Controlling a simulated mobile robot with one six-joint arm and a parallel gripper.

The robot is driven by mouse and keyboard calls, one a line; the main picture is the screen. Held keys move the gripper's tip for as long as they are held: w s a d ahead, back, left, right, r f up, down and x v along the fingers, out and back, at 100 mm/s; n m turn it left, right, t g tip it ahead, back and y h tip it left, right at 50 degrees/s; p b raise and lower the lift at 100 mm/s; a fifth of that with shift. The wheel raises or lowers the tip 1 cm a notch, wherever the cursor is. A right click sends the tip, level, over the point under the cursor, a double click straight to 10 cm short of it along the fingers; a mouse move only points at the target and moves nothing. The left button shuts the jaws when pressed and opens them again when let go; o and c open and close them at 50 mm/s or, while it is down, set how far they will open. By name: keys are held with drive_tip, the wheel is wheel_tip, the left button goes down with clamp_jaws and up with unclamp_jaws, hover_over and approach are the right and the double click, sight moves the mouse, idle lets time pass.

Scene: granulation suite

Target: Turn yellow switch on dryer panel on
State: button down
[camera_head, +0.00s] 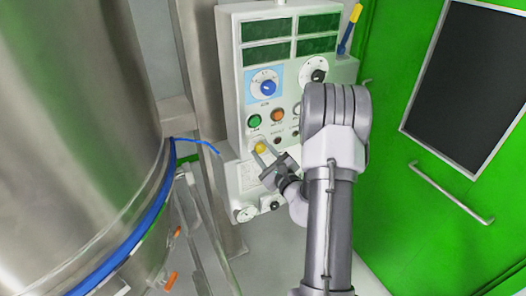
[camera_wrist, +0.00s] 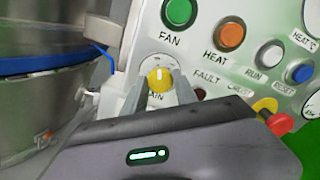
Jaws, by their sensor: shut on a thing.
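The dryer panel (camera_head: 240,92) is a pale upright box in the middle of the head view. The yellow switch (camera_head: 260,148) is a small round knob low on its face. In the wrist view the yellow switch (camera_wrist: 160,78) shows a pale pointer line, roughly upright in the picture, above a partly hidden label. My gripper (camera_head: 261,151) reaches it from the lower right. In the wrist view my gripper (camera_wrist: 160,84) has one finger on each side of the knob, shut on it. The lower part of the dial is hidden by my gripper.
A green FAN button (camera_wrist: 179,12), an orange HEAT button (camera_wrist: 230,34) and a blue RESET button (camera_wrist: 303,72) are close by. A red knob (camera_wrist: 281,123) sits beside my gripper. A large steel vessel (camera_head: 75,120) stands left; a green door (camera_head: 400,190) is right.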

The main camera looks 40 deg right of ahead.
drive_tip(key=m+p, duration=0.2)
drive_tip(key=m, duration=0.3)
drive_tip(key=shift+r, duration=0.1)
drive_tip(key=m+p, duration=0.2)
drive_tip(key=m, duration=0.3)
drive_tip(key=shift+m+p, duration=0.3)
drive_tip(key=shift+p, duration=0.05)
drive_tip(key=shift+m, duration=0.3)
drive_tip(key=c, duration=1)
unclamp_jaws()
drive_tip(key=shift+o, duration=0.2)
drive_tip(key=v, duration=1.7)
drive_tip(key=shift+s, duration=0.25)
